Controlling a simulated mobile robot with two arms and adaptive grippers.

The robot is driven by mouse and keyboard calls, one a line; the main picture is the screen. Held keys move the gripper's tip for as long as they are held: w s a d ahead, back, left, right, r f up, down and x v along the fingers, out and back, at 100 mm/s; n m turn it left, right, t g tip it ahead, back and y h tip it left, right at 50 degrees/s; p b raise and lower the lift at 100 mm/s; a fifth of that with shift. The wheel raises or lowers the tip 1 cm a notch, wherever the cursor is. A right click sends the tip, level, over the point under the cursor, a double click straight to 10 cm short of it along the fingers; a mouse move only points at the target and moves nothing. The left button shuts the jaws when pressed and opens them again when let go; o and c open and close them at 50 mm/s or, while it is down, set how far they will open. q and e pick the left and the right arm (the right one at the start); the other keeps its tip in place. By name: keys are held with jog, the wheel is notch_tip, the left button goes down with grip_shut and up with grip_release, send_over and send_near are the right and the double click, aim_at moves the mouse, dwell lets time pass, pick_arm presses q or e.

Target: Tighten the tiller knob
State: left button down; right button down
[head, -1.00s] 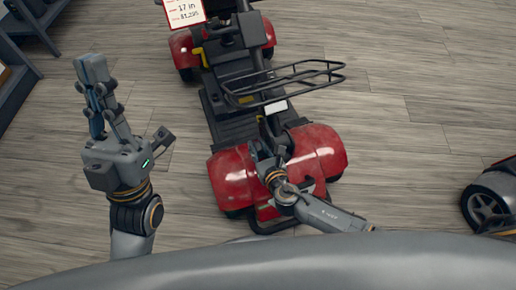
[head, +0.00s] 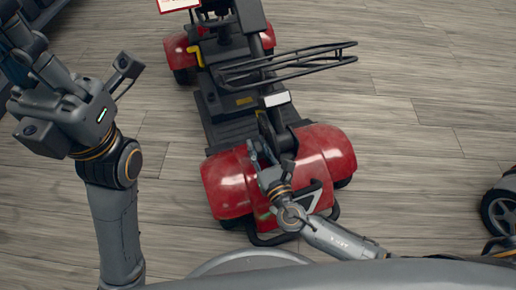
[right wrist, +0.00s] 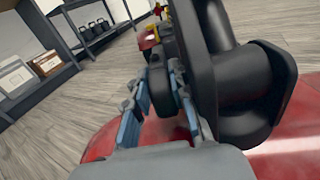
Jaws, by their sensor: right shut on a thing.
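The red scooter (head: 325,150) stands ahead of me, with its black tiller column (right wrist: 210,50) large in the right wrist view. A dark round tiller knob (right wrist: 160,88) sits beside the column, between the blue-grey fingers of my right gripper (right wrist: 157,95). That gripper is shut on the knob, with a finger on each side. In the head view my right gripper (head: 262,157) is low at the scooter's red end, and the knob is hard to make out there. My left gripper (head: 25,50) is raised at the left, away from the scooter; its fingertips are partly cut off.
A black wire basket (head: 290,65) juts out above the scooter deck. A price sign (head: 178,5) is at the top edge. Another scooter's wheel (head: 500,212) is at the right. Shelving (right wrist: 95,45) with boxes stands at the left. The wooden floor between is clear.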

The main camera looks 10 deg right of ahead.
jog(key=c, duration=1.2)
grip_release()
jog(key=shift+o, duration=0.2)
jog(key=v, duration=1.2)
